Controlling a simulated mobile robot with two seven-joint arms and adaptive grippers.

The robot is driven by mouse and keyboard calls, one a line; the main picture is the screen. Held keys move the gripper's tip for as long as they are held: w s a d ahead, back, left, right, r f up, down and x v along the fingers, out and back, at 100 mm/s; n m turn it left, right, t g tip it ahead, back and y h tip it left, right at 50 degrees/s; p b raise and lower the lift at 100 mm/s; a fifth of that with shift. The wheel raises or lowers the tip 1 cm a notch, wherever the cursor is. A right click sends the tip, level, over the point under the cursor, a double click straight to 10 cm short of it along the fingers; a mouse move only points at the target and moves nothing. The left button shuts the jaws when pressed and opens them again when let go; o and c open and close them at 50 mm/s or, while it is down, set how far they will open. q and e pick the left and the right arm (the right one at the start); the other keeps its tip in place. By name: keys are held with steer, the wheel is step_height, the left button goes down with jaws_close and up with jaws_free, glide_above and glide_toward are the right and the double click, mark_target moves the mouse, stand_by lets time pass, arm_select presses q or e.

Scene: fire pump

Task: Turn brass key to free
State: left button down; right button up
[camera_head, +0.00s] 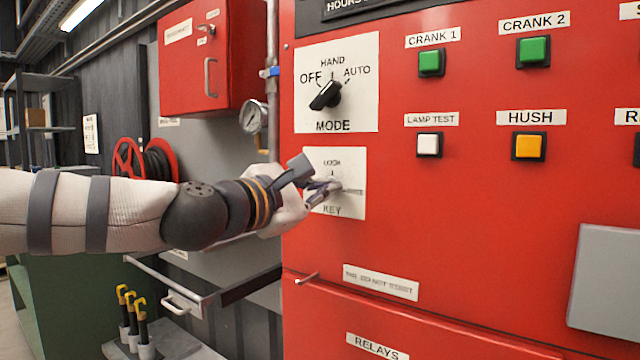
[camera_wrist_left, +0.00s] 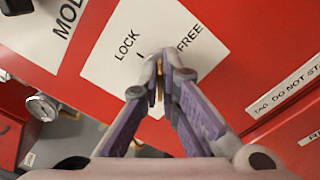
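The white key plate (camera_head: 352,183) is on the red panel, below the mode switch. In the left wrist view the plate (camera_wrist_left: 110,75) reads LOCK on the left and FREE on the right. My left gripper (camera_head: 328,188) is at the plate. In the left wrist view its fingertips (camera_wrist_left: 165,72) are closed together around the brass key (camera_wrist_left: 159,88), of which a thin strip shows between them. The fingers hide most of the key, and I cannot tell which mark it points to. My right gripper is not in view.
The black mode knob (camera_head: 326,96) is just above the key plate. Lit-style buttons, including the white lamp test (camera_head: 429,145) and orange hush (camera_head: 528,146), are to the right. A pressure gauge (camera_head: 253,117) and a small drawer-like shelf (camera_head: 215,290) are at the left.

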arm_select(q)
steer(key=shift+f+m+p, duration=0.2)
steer(key=shift+m+p, duration=0.45)
steer(key=shift+m, duration=3.05)
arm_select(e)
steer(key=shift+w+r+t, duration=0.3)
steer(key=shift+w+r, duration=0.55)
arm_select(q)
steer(key=c, duration=1.8)
jaws_free()
steer(key=v, duration=1.2)
